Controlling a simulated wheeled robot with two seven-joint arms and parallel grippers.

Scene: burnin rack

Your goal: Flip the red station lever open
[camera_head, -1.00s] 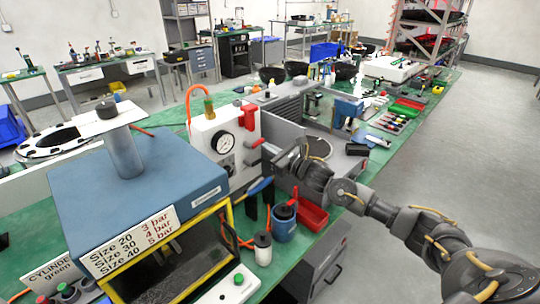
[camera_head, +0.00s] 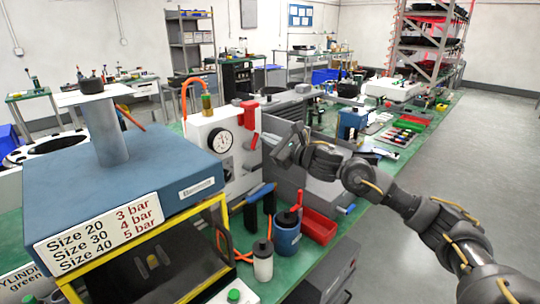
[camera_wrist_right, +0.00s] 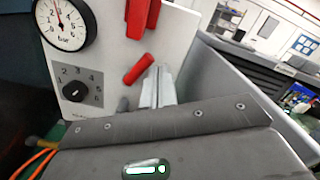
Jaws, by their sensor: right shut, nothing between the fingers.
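The white station panel (camera_head: 215,140) carries a round gauge (camera_head: 221,142). A red bracket-like piece (camera_head: 250,117) is at its upper right edge, with a small red handle (camera_head: 254,141) below it. In the right wrist view the red handle (camera_wrist_right: 138,69) is a short tilted cylinder, under the red piece (camera_wrist_right: 142,15). My right gripper (camera_head: 280,150) is just right of the red handle. Its closed fingers (camera_wrist_right: 158,86) hold nothing and end close beside the handle's right end; I cannot tell whether they touch. My left gripper is not in view.
A blue box press (camera_head: 120,175) with a yellow frame stands at the left. Below the gripper are a blue cup (camera_head: 287,236), a white bottle (camera_head: 263,262) and a red bin (camera_head: 318,226). A black knob (camera_wrist_right: 74,91) is on the panel. A grey wall (camera_wrist_right: 240,85) stands at the right.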

